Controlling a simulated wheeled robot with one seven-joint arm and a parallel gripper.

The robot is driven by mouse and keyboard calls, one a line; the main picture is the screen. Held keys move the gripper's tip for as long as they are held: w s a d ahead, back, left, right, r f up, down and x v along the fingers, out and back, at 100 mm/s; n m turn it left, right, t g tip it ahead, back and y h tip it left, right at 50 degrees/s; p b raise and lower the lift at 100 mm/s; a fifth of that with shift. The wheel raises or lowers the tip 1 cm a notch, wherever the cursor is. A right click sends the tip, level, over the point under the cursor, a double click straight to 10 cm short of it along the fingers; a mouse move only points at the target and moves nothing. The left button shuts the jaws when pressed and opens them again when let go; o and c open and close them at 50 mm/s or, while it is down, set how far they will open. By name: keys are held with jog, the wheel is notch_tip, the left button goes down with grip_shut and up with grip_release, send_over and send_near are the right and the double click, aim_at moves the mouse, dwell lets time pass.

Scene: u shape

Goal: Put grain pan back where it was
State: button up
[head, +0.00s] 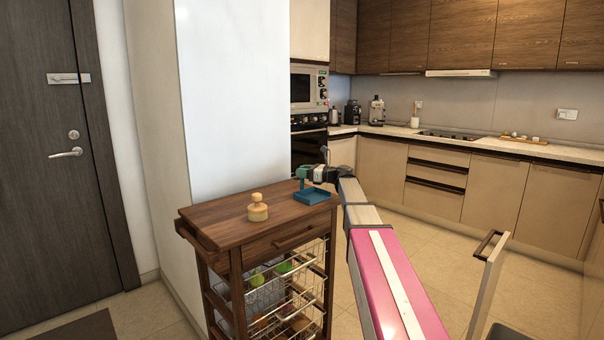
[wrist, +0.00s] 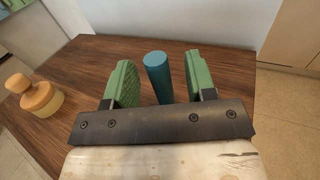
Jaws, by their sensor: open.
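The grain pan, which I take to be the blue square-shaped piece (head: 314,196), rests on the top of a brown wooden trolley (head: 225,216), near its right end. In the wrist view a blue round handle (wrist: 157,76) stands between the two green fingers of my gripper (wrist: 160,62). The fingers are apart, with a visible gap on each side of the handle. In the head view my gripper (head: 303,174) is just above and behind the pan. The pan's body is hidden in the wrist view.
A round wooden piece with a knob (head: 257,208) stands on the trolley top left of the pan; it also shows in the wrist view (wrist: 33,96). A white wall (head: 235,90) rises behind the trolley. Wire baskets (head: 285,295) hang below.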

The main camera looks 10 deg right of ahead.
jog(key=v, duration=1.1)
jog(key=shift+s+d, duration=0.1)
jog(key=shift+d, duration=0.05)
